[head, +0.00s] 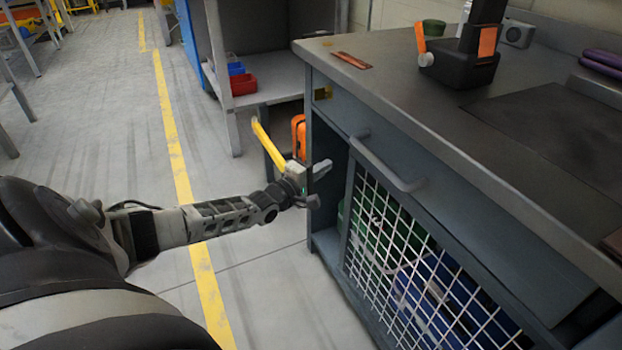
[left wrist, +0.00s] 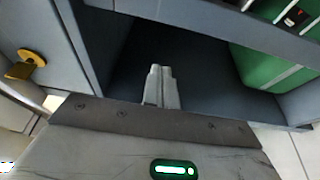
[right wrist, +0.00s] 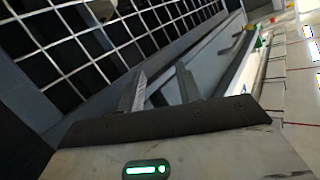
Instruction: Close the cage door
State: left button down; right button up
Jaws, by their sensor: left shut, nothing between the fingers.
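The cage door (head: 347,215) is a white wire mesh in a grey frame on the front of the bench cabinet. To its left, the cabinet shows a dark open gap. My left gripper (head: 322,172) is at this gap, left of the door's frame. In the left wrist view its fingers (left wrist: 161,75) are together and empty, pointing into the dark interior. Whether they touch the door is unclear. My right gripper (right wrist: 160,85) has its fingers apart and empty, with white mesh (right wrist: 75,42) beyond them; it is outside the head view.
The grey bench (head: 400,95) has a bar handle (head: 388,165) above the mesh. Green (left wrist: 265,65) and blue containers sit inside the cabinet. A red bin (head: 244,84) is on a shelf at the back. Open floor with a yellow line (head: 172,140) lies left.

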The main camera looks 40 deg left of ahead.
pick_arm(q)
jog(key=shift+w+d+p, duration=0.2)
jog(key=shift+d+p, duration=0.1)
jog(key=shift+d, duration=0.7)
jog(key=shift+w+d+p, duration=0.2)
jog(key=shift+d+p, duration=0.05)
jog(key=shift+d, duration=0.7)
